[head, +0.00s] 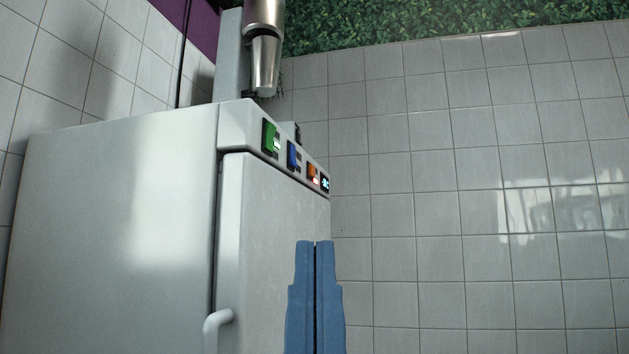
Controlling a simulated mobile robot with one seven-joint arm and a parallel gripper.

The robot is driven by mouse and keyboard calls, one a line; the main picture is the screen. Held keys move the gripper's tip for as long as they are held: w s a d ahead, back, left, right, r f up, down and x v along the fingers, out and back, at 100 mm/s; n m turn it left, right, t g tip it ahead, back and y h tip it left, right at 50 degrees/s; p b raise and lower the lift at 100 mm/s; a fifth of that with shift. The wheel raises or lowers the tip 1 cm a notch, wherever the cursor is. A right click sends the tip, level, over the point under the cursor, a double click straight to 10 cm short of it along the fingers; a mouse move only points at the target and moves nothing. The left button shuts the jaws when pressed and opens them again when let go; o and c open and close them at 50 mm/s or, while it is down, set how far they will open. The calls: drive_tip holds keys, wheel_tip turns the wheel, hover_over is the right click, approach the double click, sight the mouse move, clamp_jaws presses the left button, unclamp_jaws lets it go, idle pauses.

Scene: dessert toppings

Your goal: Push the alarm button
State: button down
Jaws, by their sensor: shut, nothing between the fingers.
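A white cabinet with a door has a control strip (240,125) along its top front edge. On the strip are a green button (269,136), a blue button (292,155), an orange button (312,174) and a small lit display (325,184). The labels are too small to read, so I cannot tell which one is the alarm button. My gripper (315,245) points upward at the bottom centre, its two blue fingers shut together and empty. In the picture its tips are below the orange button and display, apart from them.
The cabinet's door handle (215,325) is at lower left of my gripper. A metal cylinder (265,60) stands behind the cabinet top. A tiled wall (450,200) fills the right, with green foliage (420,20) above. The space right of the cabinet looks clear.

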wheel_tip(320, 180, up, 9)
drive_tip(key=p, duration=0.9)
drive_tip(key=shift+r, duration=0.15)
drive_tip(key=shift+w, duration=0.1)
